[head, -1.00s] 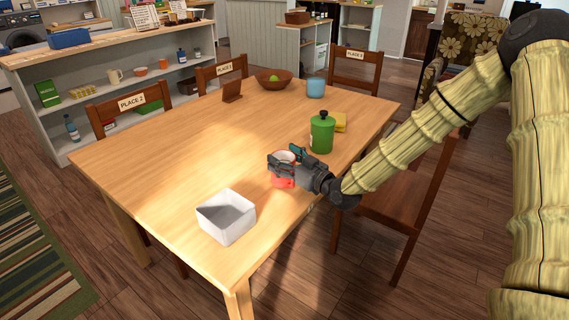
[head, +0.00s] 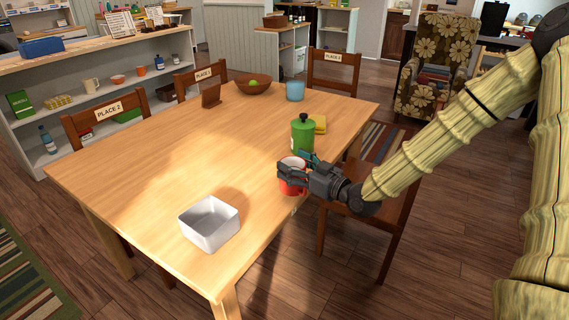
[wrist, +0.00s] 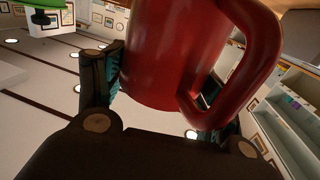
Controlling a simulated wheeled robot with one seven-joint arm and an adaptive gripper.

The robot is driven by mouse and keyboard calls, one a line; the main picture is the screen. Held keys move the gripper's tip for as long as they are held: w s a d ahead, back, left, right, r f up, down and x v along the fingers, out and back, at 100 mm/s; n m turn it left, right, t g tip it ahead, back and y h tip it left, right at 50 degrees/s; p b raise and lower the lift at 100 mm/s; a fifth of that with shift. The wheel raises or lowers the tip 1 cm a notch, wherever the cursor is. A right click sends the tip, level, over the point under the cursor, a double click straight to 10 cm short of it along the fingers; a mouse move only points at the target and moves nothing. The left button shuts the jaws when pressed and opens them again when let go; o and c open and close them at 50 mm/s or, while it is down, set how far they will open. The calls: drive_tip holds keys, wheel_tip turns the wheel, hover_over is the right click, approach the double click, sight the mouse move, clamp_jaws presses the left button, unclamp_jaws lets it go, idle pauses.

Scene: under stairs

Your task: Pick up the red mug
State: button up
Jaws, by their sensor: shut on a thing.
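The red mug (head: 291,186) is at the table's right edge in the head view, upright and partly covered by my gripper (head: 293,172). Its pale inside shows at the top. In the wrist view the mug (wrist: 165,50) fills the upper middle, with its handle to the right. My gripper (wrist: 165,88) is shut on the mug, with a finger on each side of its body. The right finger is mostly hidden behind the handle. I cannot tell for certain how far the mug's base is above the tabletop.
On the wooden table (head: 160,180) a green bottle (head: 302,136) stands just behind the mug, with a yellow block (head: 320,124) beside it. A white square container (head: 209,224) is at front left. A blue cup (head: 295,91) and brown bowl (head: 254,88) are farther back. A chair (head: 370,230) stands at right.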

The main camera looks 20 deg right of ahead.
drive_tip(key=s+d, duration=0.4)
drive_tip(key=shift+s+d+r, duration=0.2)
drive_tip(key=shift+s+r, duration=0.15)
drive_tip(key=shift+s, duration=0.05)
idle(0.6)
